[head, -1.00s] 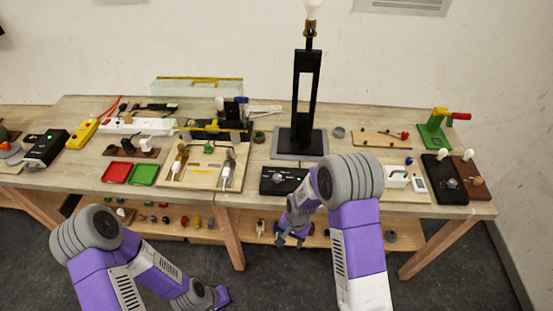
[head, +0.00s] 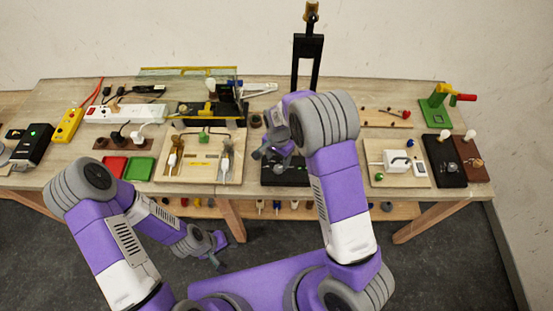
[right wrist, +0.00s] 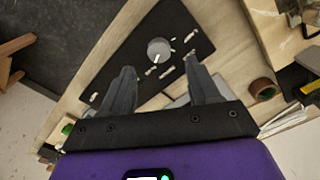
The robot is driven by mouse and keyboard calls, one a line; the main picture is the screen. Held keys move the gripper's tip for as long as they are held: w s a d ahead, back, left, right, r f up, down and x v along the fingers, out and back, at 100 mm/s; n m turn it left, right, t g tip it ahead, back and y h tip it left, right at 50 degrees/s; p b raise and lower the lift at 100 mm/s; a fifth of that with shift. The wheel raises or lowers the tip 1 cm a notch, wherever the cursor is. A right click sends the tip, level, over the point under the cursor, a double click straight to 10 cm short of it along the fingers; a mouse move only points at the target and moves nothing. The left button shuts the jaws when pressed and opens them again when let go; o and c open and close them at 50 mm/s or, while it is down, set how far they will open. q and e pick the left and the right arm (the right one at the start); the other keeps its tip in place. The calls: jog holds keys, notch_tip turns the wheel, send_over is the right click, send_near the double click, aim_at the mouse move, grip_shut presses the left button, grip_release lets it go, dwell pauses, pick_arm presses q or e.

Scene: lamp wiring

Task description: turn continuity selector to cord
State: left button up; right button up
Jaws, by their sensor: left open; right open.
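The selector is a black panel (head: 298,177) with a round grey knob, lying near the front edge of the table in the middle. In the right wrist view the panel (right wrist: 180,25) shows with its grey knob (right wrist: 158,51), a white pointer mark and several small white marks around it. My right gripper (head: 264,151) is open and empty above the panel's left part. In the right wrist view its two fingers (right wrist: 160,68) point at the knob from either side and look apart from it. My left gripper (head: 217,247) is open and empty, low in front of the table.
A wooden board (head: 206,177) with sockets and a plug lies left of the panel. The black lamp stand (head: 294,65) rises behind. A board with a white box (head: 397,160) lies to the right. A brown tape ring (right wrist: 263,89) lies beside the panel.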

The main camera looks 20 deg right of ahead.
aim_at(278, 168)
notch_tip(278, 168, down, 6)
jog(key=shift+s+r, duration=0.1)
jog(key=shift+r, duration=0.1)
jog(key=c, duration=1)
jog(key=shift+c, duration=0.2)
